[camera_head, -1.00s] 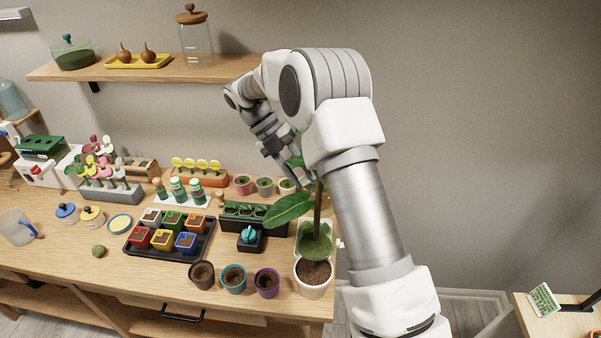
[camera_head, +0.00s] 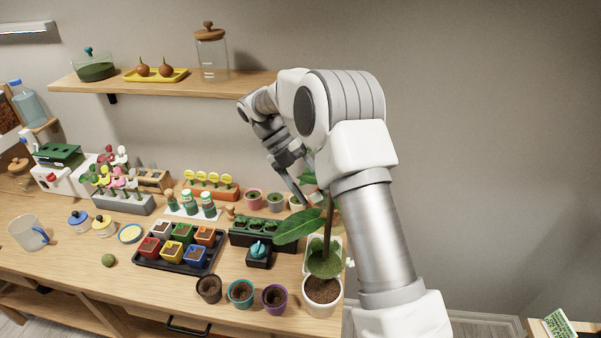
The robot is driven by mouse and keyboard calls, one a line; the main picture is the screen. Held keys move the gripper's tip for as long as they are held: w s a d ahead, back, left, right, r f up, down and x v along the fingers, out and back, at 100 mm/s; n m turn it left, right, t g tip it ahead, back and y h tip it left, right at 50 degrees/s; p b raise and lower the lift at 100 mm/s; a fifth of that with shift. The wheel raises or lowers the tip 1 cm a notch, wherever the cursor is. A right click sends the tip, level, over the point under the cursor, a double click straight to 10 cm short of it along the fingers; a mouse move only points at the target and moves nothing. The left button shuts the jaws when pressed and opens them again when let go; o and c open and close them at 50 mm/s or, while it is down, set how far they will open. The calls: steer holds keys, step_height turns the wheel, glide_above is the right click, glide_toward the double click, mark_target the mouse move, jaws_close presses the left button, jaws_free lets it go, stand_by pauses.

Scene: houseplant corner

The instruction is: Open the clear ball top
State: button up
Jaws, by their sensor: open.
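I cannot make out a clear ball top for certain in the head view. The nearest match in clear material is a round glass container (camera_head: 96,68) with a teal knob and dark green filling, at the left end of the wall shelf. My gripper (camera_head: 306,198) is open and points down behind the large leafy plant (camera_head: 298,228) at the right end of the bench. Leaves and my arm hide part of the fingers and what lies behind them. The gripper looks empty and is well apart from the glass container.
A glass jar (camera_head: 211,57) with a wooden lid and a yellow tray (camera_head: 155,75) of brown bulbs share the shelf (camera_head: 190,86). The bench holds a black tray (camera_head: 146,262) of coloured pots and several loose pots. A clear mug (camera_head: 27,234) stands at the left. Some bench top is bare front left.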

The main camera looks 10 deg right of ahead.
steer(key=v, duration=1.1)
steer(key=shift+a+r, duration=0.15)
stand_by(0.6)
